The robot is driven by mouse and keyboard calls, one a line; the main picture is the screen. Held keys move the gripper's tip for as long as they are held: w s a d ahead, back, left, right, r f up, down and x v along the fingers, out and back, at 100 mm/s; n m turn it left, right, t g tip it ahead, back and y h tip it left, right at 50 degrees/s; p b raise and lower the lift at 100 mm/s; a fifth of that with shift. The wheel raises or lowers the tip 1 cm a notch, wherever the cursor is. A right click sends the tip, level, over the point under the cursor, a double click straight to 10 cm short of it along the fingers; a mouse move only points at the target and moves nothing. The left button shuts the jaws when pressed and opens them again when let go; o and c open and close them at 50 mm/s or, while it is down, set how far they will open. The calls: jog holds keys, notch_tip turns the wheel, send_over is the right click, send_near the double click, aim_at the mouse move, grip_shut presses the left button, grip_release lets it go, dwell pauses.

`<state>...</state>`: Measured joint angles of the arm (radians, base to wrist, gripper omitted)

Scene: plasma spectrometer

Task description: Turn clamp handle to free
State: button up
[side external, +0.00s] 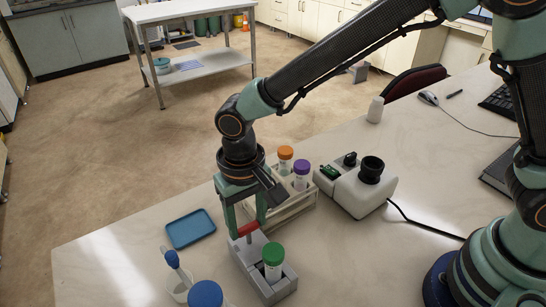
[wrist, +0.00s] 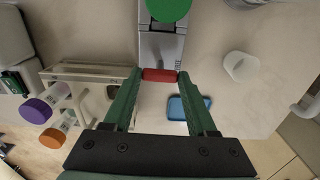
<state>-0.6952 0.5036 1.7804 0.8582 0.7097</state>
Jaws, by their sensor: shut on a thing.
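The grey clamp fixture (side external: 283,291) stands near the front of the table, with a green-capped tube (side external: 273,255) upright in its near end. Its red clamp handle (side external: 248,229) is at the far end of the fixture. My gripper (side external: 246,233) points down over that end, shut on the red handle. In the wrist view the red handle (wrist: 160,75) lies crosswise between the two green fingertips, and the grey fixture (wrist: 162,48) extends up the picture. The green cap (wrist: 168,8) is partly cut off at the top edge there.
A beige rack (side external: 291,211) with orange- and purple-capped tubes stands close behind my gripper. A white device (side external: 358,197) with a black cup is to its right. A blue tray (side external: 190,229) lies left. A white cup with a pipette (side external: 178,287) and a blue cap (side external: 206,294) are at the front.

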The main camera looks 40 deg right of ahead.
jog(key=shift+r, duration=0.1)
jog(key=o, duration=1.4)
jog(key=shift+c, duration=0.2)
notch_tip(320, 180, up, 12)
jog(key=shift+r, duration=0.15)
notch_tip(320, 180, up, 8)
send_over(247, 226)
dwell(0.4)
